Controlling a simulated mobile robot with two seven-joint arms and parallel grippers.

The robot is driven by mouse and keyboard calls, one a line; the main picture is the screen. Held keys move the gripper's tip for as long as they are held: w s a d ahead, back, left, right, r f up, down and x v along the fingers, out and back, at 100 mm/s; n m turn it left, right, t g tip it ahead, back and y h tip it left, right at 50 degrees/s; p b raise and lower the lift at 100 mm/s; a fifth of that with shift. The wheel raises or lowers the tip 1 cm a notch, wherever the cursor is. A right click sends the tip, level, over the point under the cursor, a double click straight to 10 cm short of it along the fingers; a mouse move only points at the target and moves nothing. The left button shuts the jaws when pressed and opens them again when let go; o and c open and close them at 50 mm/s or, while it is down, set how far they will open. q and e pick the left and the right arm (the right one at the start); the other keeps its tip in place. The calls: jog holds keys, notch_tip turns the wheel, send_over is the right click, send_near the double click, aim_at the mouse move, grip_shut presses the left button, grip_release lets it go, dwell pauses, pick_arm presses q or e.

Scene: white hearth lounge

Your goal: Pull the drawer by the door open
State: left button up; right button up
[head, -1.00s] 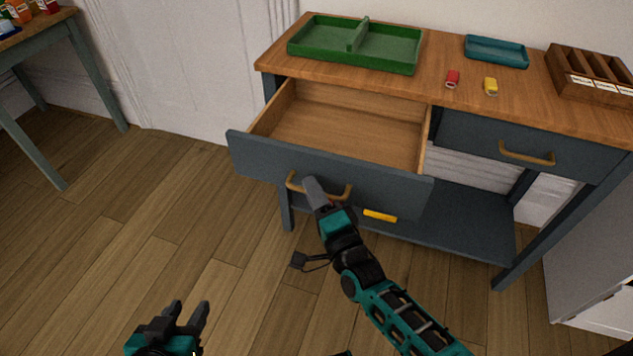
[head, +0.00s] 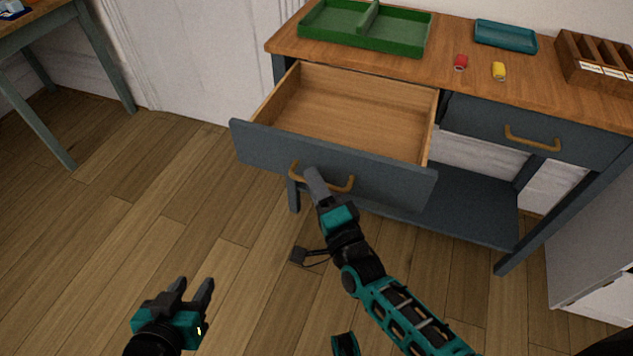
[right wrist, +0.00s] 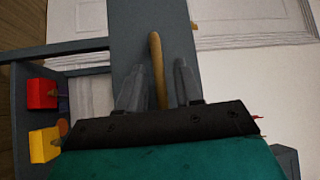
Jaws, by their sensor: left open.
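The left drawer (head: 340,165) of the blue-grey table, nearer the white panelled surface, is pulled well out and empty inside. Its brass handle (head: 342,188) is on the front panel. My right gripper (head: 315,180) is at this handle; in the right wrist view the handle (right wrist: 157,70) stands between the two fingers (right wrist: 158,85). The fingers partly hide the handle in the head view. My left gripper (head: 195,295) is open and empty, low over the floor at the lower left, away from the drawer.
The table's right drawer (head: 530,150) is shut. On top are a green divided tray (head: 410,45), a teal tray (head: 505,38), small red and yellow items and a wooden rack (head: 570,70). White panelling (head: 165,60) stands left. Floor (head: 150,210) before the drawer is clear.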

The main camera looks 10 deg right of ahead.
pick_arm(q)
jog(key=shift+a, duration=0.1)
jog(key=shift+s+r+p, duration=0.1)
jog(key=shift+r+p, duration=0.4)
jog(key=shift+p, duration=0.05)
pick_arm(e)
jog(key=v, duration=1.2)
jog(key=shift+s, duration=0.4)
jog(key=shift+d, duration=0.1)
pick_arm(q)
jog(key=shift+y, duration=0.6)
jog(key=a+r+p, duration=0.1)
jog(key=p, duration=0.2)
jog(key=s+a+r+p, duration=0.1)
jog(key=r+p, duration=0.1)
jog(key=p, duration=0.1)
jog(key=a+r+p, duration=0.1)
jog(key=r+p, duration=0.1)
jog(key=p, duration=0.1)
jog(key=shift+s, duration=0.3)
pick_arm(e)
jog(key=s+d+r+n+g+h, duration=0.1)
jog(key=n+g, duration=0.3)
jog(key=n, duration=0.4)
jog(key=s+d+r+n+g+h, duration=0.1)
jog(key=s+d+r+n+g, duration=0.1)
jog(key=n, duration=0.6)
jog(key=shift+d+r+n+g, duration=0.3)
jog(key=shift+d+r+g, duration=0.2)
jog(key=shift+d+g, duration=0.55)
